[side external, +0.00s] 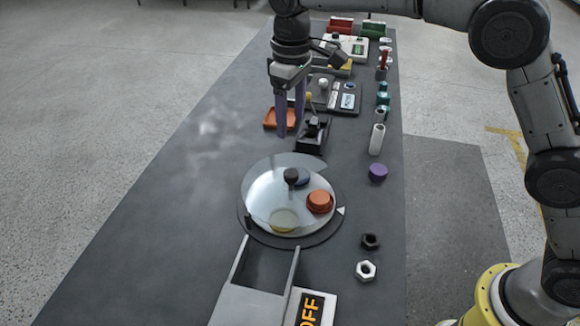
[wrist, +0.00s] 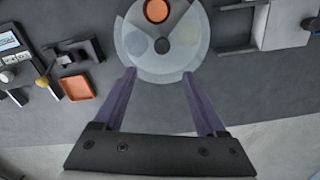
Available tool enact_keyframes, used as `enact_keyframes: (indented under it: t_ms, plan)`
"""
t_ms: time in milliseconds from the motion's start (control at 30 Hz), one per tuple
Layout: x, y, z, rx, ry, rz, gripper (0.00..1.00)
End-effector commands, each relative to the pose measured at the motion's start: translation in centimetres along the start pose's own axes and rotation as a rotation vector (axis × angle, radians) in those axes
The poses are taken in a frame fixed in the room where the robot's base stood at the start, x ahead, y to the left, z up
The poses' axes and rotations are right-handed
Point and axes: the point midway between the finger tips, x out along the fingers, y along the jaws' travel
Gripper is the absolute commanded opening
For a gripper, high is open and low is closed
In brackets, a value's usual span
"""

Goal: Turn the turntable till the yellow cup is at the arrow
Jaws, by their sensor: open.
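The turntable (side external: 262,190) is a pale round disc on a dark base, with a black knob (side external: 291,176) at its centre. The yellow cup (side external: 284,220) shows faintly through a translucent cover, at the disc's near side. An orange cup (side external: 319,201) shows clearly at the right, close to the white arrow (side external: 341,210). A blue cup (side external: 303,178) is partly hidden behind the knob. My gripper (side external: 290,125) is open and empty, raised beyond the turntable. In the wrist view its fingertips (wrist: 159,74) point toward the turntable (wrist: 160,70), apart from the knob (wrist: 162,46).
An orange tray (side external: 279,118) and a black fixture (side external: 313,135) lie beyond the turntable. Two nuts (side external: 366,270) and a purple cylinder (side external: 377,172) are right. The table's left side is clear.

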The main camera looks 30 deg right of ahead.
Motion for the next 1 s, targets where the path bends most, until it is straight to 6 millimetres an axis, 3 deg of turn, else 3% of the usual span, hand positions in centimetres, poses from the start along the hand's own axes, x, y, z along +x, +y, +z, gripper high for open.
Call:
enact_keyframes:
  t_ms: [267,700,1000]
  plan:
    - [3.0,-0.5,0.1,-0.008,-0.010,-0.001,0.73]
    - [11.3,-0.5,0.1,-0.008,-0.010,-0.001,0.73]
    - [13.9,-0.4,0.1,-0.008,-0.006,-0.001,0.73]
